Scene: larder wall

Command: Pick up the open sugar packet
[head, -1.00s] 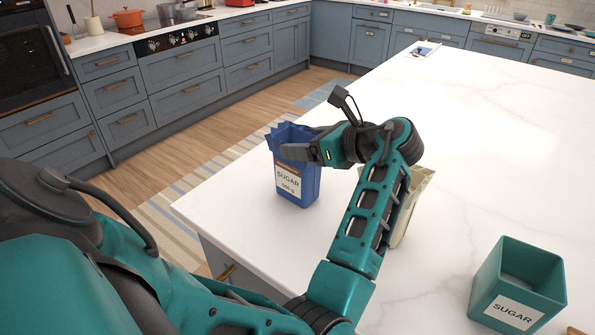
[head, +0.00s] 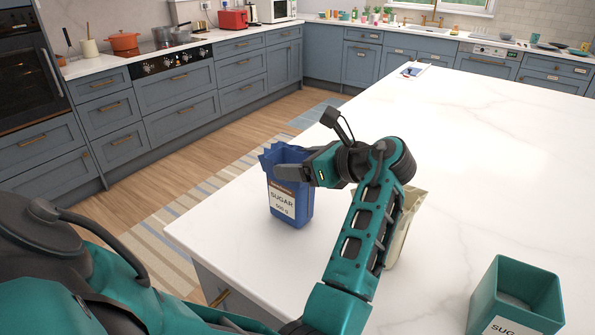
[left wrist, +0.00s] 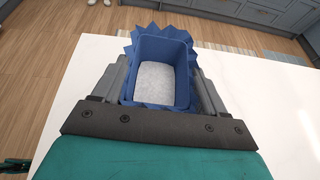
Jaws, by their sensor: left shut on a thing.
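The open sugar packet (head: 291,204) is blue with a jagged open top and a white label reading SUGAR 500 g. It is upright at the left edge of the white island top; whether its base touches the top is hard to tell. My left gripper (head: 294,172) is shut on its upper part. In the left wrist view the packet (left wrist: 164,45) is between the two fingers (left wrist: 163,90), with white sugar inside. The right gripper is not in view.
A teal box labelled SUGAR (head: 520,290) stands at the lower right of the island top (head: 490,150). A cream packet (head: 407,225) stands partly hidden behind my left arm. The far part of the island is mostly clear.

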